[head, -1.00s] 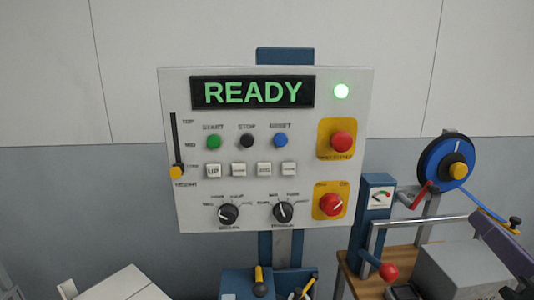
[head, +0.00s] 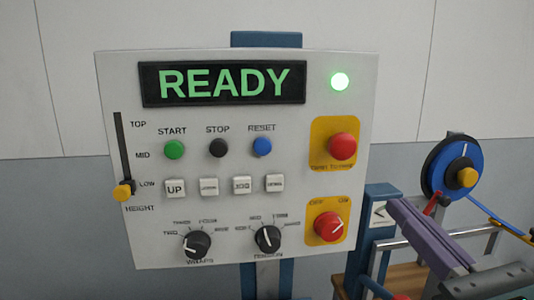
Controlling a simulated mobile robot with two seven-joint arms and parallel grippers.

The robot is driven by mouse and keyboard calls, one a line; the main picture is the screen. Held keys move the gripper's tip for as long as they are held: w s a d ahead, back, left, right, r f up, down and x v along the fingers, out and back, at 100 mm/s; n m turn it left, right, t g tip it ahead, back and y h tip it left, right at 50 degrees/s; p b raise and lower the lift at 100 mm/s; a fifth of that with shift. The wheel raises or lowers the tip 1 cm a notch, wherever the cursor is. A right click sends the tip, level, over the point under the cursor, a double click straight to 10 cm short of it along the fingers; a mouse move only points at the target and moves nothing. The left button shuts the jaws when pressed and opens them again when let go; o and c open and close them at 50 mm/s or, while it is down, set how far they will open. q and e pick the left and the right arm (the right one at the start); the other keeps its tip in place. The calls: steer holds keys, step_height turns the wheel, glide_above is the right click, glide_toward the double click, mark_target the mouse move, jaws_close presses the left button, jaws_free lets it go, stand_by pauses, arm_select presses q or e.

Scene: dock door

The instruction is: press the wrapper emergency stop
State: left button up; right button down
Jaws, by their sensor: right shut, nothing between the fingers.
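The emergency stop (head: 342,146) is a red mushroom button on a yellow plate, at the right side of the grey wrapper control panel (head: 300,190) in the head view. The small lettering under it is hard to read. My right gripper (head: 397,207) comes in from the lower right, a purple-grey shape with its tip just right of the panel's edge. It is shut and empty, lower than the button and to its right, apart from it in the picture. My left gripper is not in view.
A red rotary switch (head: 328,227) marked OFF and ON sits below the button. The display (head: 222,83) reads READY beside a lit green lamp (head: 340,82). Other buttons and two black knobs fill the panel's left part. A blue reel (head: 450,168) stands at the right.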

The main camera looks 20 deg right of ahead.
steer(key=p, duration=0.4)
glide_toward(345, 151)
steer(key=x, duration=0.5)
steer(key=shift+w+r, duration=0.15)
steer(key=shift+r, duration=0.1)
steer(key=shift+w+d, duration=0.15)
steer(key=shift+w, duration=0.55)
